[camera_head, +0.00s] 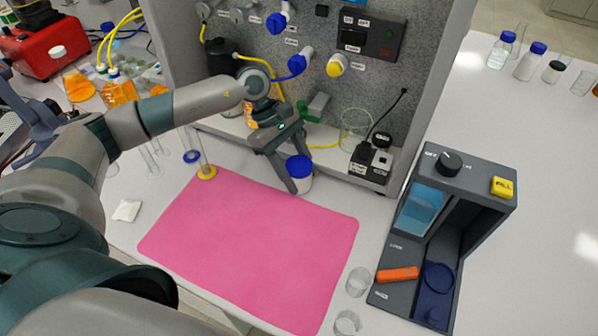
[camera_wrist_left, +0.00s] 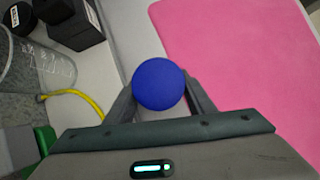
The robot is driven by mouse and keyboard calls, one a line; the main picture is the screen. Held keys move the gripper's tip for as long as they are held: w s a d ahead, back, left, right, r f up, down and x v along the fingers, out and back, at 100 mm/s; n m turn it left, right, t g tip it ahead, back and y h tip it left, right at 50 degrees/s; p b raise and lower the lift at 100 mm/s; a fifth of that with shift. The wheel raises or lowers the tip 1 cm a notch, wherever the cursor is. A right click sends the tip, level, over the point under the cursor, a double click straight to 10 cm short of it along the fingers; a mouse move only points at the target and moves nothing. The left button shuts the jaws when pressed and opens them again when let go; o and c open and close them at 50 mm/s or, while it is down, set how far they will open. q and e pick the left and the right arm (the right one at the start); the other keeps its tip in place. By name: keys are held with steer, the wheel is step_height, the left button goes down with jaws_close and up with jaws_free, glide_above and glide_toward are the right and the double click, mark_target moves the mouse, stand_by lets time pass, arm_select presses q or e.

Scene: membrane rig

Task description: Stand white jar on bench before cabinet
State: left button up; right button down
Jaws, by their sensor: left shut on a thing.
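The white jar (camera_head: 304,184) with a blue lid (camera_head: 299,166) is upright at the far edge of the pink mat, in front of the cabinet (camera_head: 330,100). My left gripper (camera_head: 296,178) is shut on it, with a finger on either side. In the left wrist view the round blue lid (camera_wrist_left: 160,84) shows between the two fingers (camera_wrist_left: 160,100) and hides the jar's body. I cannot tell whether the jar's base touches the bench (camera_head: 335,190). My right gripper is not in view.
The pink mat (camera_head: 250,245) lies clear in front. A dark grey device (camera_head: 470,190) stands at right. A clear tube on a yellow base (camera_head: 206,172) stands left of the mat.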

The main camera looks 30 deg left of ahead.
arm_select(q)
steer(key=shift+f+b, duration=0.3)
steer(key=shift+b, duration=0.05)
steer(key=o, duration=1.1)
steer(key=shift+r, duration=0.1)
steer(key=shift+w+a+r, duration=0.1)
